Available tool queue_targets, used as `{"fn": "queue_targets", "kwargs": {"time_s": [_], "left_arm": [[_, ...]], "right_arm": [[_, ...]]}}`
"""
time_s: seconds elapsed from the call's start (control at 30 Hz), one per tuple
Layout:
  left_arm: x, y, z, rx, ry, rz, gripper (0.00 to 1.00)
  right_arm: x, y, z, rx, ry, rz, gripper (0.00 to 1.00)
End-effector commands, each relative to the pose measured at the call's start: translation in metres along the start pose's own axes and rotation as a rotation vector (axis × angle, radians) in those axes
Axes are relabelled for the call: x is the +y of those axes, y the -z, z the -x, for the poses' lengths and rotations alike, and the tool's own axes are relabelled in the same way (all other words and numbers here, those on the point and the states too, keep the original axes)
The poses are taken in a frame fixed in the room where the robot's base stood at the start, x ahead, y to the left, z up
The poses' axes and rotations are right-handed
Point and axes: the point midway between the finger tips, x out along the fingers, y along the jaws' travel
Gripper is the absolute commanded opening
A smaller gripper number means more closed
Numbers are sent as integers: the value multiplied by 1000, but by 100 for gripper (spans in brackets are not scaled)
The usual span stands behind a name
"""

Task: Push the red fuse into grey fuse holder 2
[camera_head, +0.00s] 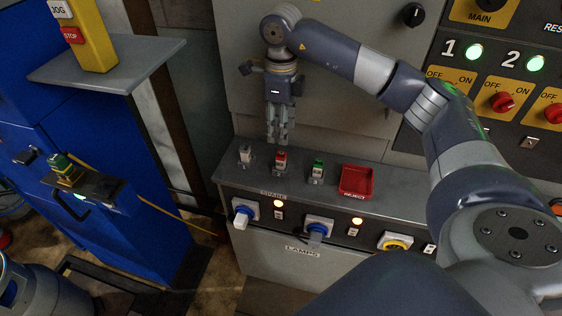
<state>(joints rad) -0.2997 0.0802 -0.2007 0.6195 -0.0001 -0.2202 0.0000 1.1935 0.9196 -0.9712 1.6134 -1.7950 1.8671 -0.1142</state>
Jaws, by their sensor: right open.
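The red fuse (281,156) stands upright in the middle of three small holders on the grey console ledge. Its grey holder (280,169) shows below it; I cannot tell how deep the fuse sits. My right gripper (277,138) points down with its tips just above the red fuse, and it is open with nothing visible between its fingers. The small gap between tips and fuse is hard to judge from this angle. My left gripper is not in view.
A holder with a grey-white fuse (245,151) is to the left, and one with a green fuse (318,165) is to the right. A red reject tray (357,182) lies further right. Knobs and lamps line the console front; a panel rises behind.

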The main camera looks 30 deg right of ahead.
Motion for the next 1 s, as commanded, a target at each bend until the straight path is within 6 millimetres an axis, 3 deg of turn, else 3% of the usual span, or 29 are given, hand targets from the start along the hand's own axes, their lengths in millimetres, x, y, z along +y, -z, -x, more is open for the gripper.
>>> {"fn": "queue_targets", "kwargs": {"time_s": [0.3, 0.73, 1.0], "left_arm": [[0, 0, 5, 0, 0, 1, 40], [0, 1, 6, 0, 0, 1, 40], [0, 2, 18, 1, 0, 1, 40]], "right_arm": [[1, 1, -46, 3, -3, 1, 44], [1, 1, -55, 2, -2, 1, 44], [5, 1, -92, 3, -4, 1, 44]]}}
